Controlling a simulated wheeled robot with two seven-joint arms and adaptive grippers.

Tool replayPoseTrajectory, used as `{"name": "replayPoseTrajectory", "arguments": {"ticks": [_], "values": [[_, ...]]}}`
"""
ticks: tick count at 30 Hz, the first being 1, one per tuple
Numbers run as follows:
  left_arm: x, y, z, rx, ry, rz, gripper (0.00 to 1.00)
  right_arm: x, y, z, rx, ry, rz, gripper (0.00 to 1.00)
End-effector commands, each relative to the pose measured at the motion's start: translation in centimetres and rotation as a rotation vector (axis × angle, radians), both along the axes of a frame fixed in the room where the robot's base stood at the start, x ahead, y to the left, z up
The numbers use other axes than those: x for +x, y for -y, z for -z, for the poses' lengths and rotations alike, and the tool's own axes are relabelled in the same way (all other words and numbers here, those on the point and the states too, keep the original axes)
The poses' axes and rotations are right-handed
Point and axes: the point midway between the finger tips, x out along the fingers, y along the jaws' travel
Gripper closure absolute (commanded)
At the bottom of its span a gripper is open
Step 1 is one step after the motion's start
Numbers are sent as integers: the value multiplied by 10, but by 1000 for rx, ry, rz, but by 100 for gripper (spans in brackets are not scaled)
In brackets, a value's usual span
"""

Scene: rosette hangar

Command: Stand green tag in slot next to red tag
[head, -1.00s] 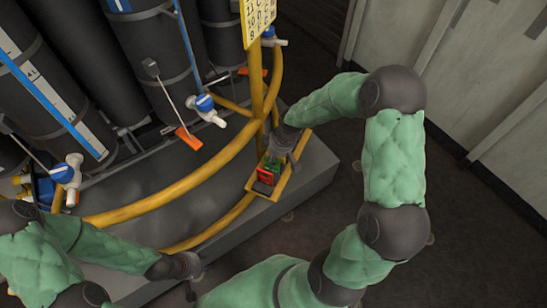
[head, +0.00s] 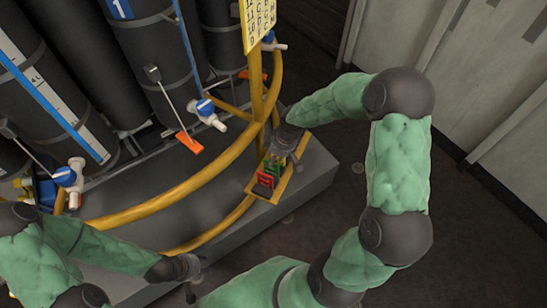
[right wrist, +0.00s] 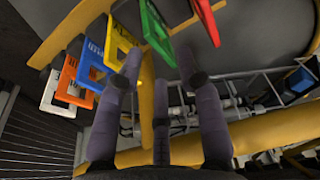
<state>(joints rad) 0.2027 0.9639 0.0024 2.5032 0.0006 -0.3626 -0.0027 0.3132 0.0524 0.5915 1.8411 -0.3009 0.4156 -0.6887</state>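The green tag (head: 271,168) stands upright beside the red tag (head: 265,180) in the small yellow-edged holder (head: 289,186). My right gripper (head: 281,154) is just above the green tag. Its fingers (right wrist: 160,65) are spread, with gaps to the tag. The tags' lower edges in the slots are hidden. My left gripper (head: 190,282) hangs low at the left, away from the holder; its finger opening is unclear.
Yellow (right wrist: 118,44), blue (right wrist: 95,56), orange (right wrist: 74,82) and white (right wrist: 56,98) tags form a row in the wrist view. A curved yellow rail (head: 180,203) and a post (head: 257,90) flank the holder. Dark cylinders (head: 150,70) stand behind. Floor (head: 335,225) is open at right.

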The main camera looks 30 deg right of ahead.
Motion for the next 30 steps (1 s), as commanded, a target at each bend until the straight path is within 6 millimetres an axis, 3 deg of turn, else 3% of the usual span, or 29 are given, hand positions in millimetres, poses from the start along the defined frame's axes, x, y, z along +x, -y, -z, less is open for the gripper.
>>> {"name": "replayPoseTrajectory", "arguments": {"ticks": [3, 12, 18, 30], "values": [[0, 0, -14, 0, 0, 0, 60, -4, 5, -30, -2, 5, 1, 63], [0, 0, -31, 0, 0, 0, 60, -16, 12, -79, -1, 2, 1, 63], [0, 0, -35, 0, 0, 0, 60, -19, 14, -93, -1, 1, -1, 63], [0, 0, -35, 0, 0, 0, 60, -20, 15, -94, -1, 1, -1, 63]]}}
